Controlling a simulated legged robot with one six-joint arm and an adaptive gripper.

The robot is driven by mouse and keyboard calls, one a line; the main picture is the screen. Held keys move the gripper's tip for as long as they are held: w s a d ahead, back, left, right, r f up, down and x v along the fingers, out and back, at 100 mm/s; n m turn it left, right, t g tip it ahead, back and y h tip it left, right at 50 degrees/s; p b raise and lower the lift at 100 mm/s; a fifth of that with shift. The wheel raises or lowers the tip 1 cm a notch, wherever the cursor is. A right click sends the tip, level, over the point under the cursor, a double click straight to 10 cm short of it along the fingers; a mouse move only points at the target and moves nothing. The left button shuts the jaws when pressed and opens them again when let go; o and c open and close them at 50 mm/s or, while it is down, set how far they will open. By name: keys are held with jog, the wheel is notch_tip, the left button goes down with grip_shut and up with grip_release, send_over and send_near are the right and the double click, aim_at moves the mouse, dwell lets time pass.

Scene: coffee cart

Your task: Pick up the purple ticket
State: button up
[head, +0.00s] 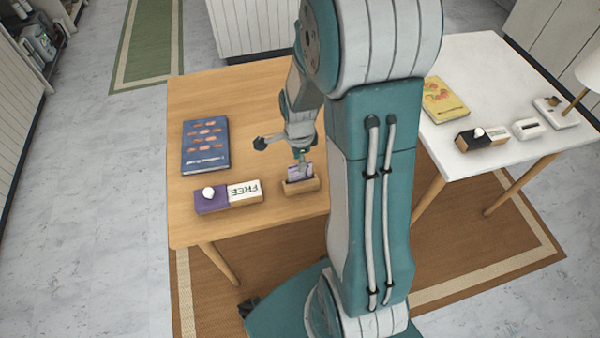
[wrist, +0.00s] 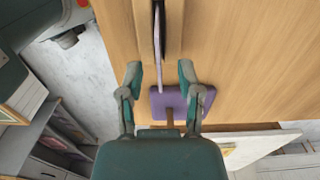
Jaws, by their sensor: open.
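The purple ticket (head: 300,172) stands upright in a small wooden holder (head: 303,187) near the table's front right. In the wrist view the ticket (wrist: 157,45) shows edge-on as a thin pale purple strip, rising from a dark slot in the holder (wrist: 173,30). My gripper (head: 301,160) is right over the ticket in the head view. In the wrist view my gripper (wrist: 160,72) is open, one finger on each side of the ticket, with a visible gap on both sides. The ticket's lower part is hidden in the holder.
A purple block with a white knob (head: 212,199) and a FREE sign (head: 245,190) are left of the holder. A blue book (head: 205,145) lies behind them. A white table (head: 485,75) stands at right.

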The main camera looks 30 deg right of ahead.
notch_tip(320, 180, down, 4)
jog(key=shift+d+f, duration=0.1)
grip_shut()
dwell(0.5)
jog(key=shift+r, duration=0.65)
jog(key=w+d+r, duration=0.5)
jog(key=r, duration=0.3)
jog(key=w+d+r, duration=0.4)
jog(key=d+r, duration=0.1)
jog(key=r, duration=0.3)
jog(key=shift+w+r, duration=0.35)
jog(key=shift+r, duration=0.05)
